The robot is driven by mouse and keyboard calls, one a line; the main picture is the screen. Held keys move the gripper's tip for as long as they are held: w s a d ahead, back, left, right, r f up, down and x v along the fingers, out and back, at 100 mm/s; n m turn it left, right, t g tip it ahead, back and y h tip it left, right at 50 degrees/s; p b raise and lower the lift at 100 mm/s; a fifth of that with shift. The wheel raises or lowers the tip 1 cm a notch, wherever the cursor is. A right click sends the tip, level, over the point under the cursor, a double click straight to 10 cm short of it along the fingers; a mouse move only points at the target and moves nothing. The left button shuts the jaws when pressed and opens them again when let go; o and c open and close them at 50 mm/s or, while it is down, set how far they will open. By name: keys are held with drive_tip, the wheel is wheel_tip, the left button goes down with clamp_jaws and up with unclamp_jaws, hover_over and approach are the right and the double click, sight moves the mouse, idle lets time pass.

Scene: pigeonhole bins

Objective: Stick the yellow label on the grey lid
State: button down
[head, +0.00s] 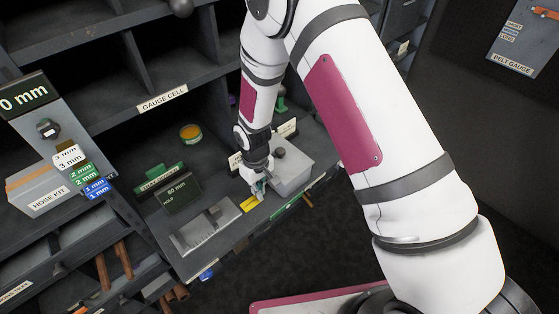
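A small flat yellow piece (250,204), which looks like the label, lies at the front of the grey shelf, just left of the grey box. The grey lid (294,167) with a dark round knob tops that box at the right end of the shelf. My gripper (259,188) points down between the yellow piece and the lid's left side, very close to both. Its fingers are small and partly hidden; I cannot tell whether they are open or touching anything.
Left of the yellow piece are a metal plate (205,228) and a dark "80 mm" display (182,194). A round orange-topped tin (190,133) stands farther back. Upright dividers and a white card (287,128) stand near my arm. The shelf middle has free room.

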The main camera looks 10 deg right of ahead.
drive_tip(key=shift+w+d+r+p, duration=0.1)
drive_tip(key=shift+d+r, duration=0.05)
drive_tip(key=shift+r, duration=0.45)
drive_tip(key=shift+w+d+r+p, duration=0.1)
drive_tip(key=shift+d+r+p, duration=0.05)
drive_tip(key=shift+r, duration=0.45)
drive_tip(key=shift+w+d+r+p, duration=0.1)
drive_tip(key=shift+d+r, duration=0.05)
drive_tip(key=shift+r, duration=0.45)
idle(0.4)
wheel_tip(320, 180, up, 5)
drive_tip(key=shift+p, duration=0.65)
idle(0.4)
